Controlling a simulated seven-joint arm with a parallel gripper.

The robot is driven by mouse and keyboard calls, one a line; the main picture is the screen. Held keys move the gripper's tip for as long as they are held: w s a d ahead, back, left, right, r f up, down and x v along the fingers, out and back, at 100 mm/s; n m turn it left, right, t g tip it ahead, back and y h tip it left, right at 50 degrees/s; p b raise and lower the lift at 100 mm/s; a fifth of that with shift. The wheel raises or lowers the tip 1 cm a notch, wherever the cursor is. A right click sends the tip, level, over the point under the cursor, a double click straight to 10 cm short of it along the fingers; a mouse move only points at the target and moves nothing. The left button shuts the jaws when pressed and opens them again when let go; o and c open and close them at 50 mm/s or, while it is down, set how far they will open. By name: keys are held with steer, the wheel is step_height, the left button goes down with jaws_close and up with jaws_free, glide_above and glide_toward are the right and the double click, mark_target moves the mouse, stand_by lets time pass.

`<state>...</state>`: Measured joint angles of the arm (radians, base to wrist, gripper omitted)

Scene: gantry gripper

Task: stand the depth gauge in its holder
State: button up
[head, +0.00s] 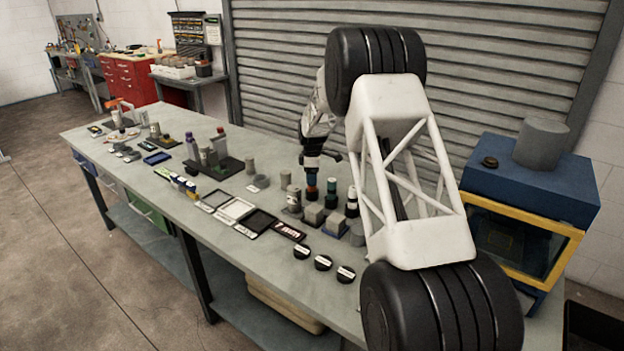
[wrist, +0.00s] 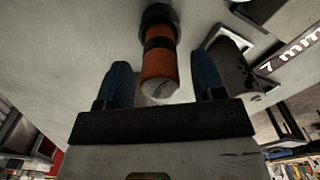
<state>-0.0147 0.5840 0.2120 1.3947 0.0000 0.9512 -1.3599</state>
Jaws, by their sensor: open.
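An orange cylinder with a black band (wrist: 160,62), which looks like the depth gauge, shows in the wrist view with its pale end face towards me. Its far end meets a dark round collar (wrist: 157,14); I cannot tell whether that is a holder. My gripper (wrist: 162,82) is open, with one blue finger on each side of the cylinder and visible gaps between. No holder can be told for certain.
Teal-marked (head: 331,192) and black (head: 351,201) upright pieces stand close on the right, behind grey blocks (head: 314,214). A "7 mm" card (head: 289,231) and several black discs (head: 323,262) lie in front. A grey cylinder with dark holes (wrist: 234,68) stands beside the orange one.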

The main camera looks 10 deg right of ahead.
step_height(320, 180, up, 11)
steer(key=shift+f, duration=0.1)
stand_by(0.4)
stand_by(0.6)
steer(key=s+r+m, duration=0.3)
steer(key=s+r, duration=0.3)
steer(key=s, duration=0.6)
steer(key=s+d+r+m+t, duration=0.1)
steer(key=s+r+m, duration=0.1)
steer(key=s+r, duration=0.65)
steer(key=s+r+m, duration=0.3)
steer(key=s+r, duration=0.1)
steer(key=s, duration=1.1)
steer(key=s+f+m, duration=0.3)
steer(key=s+m, duration=0.1)
steer(key=s, duration=1.3)
steer(key=s+f+m+t, duration=0.1)
steer(key=s+f+m, duration=0.2)
steer(key=s, duration=1.4)
steer(key=shift+s+d+m+t, duration=0.3)
steer(key=shift+s+d+m, duration=0.1)
steer(key=shift+d+m, duration=0.1)
